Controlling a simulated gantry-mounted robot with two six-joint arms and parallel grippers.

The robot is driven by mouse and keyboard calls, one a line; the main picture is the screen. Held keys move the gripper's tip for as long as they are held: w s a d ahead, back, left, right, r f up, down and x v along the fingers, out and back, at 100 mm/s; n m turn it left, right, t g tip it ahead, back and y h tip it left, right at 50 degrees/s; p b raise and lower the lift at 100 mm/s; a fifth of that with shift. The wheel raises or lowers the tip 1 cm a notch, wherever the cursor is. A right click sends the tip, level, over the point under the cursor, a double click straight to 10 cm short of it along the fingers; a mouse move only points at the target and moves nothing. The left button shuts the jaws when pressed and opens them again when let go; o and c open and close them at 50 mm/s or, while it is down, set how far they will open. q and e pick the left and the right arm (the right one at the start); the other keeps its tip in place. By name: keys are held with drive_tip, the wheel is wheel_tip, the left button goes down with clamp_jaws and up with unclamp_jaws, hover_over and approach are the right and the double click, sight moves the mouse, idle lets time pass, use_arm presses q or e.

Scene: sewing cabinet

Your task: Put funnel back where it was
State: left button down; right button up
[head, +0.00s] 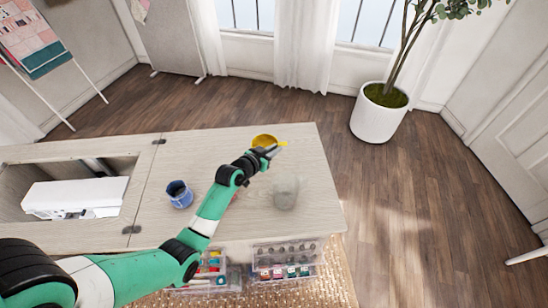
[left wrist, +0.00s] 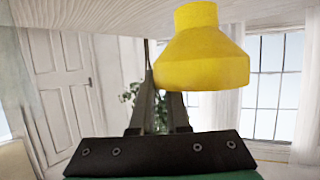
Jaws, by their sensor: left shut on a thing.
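The yellow funnel (head: 265,141) is at the far edge of the wooden cabinet top, near the far right corner. My left gripper (head: 266,153) reaches across the top from the near left and is shut on the funnel. In the left wrist view, the yellow funnel (left wrist: 205,55) shows large beside the gripper's fingers (left wrist: 165,105), its narrow end toward the tabletop. That picture is upside down, with the tabletop along its upper edge. I cannot tell whether the funnel touches the top. My right gripper is not in view.
A clear glass jar (head: 286,194) stands on the right of the cabinet top (head: 318,172). A blue cup (head: 179,193) stands left of my arm. A white sewing machine (head: 75,197) lies in the open well at left. Clear drawers (head: 287,262) stand below the front edge.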

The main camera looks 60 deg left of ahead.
use_arm(q)
wheel_tip(320, 180, down, 3)
drive_tip(key=shift+f+b, duration=0.1)
drive_tip(key=shift+b, duration=0.45)
drive_tip(key=shift+f, duration=0.1)
drive_tip(key=c, duration=0.9)
unclamp_jaws()
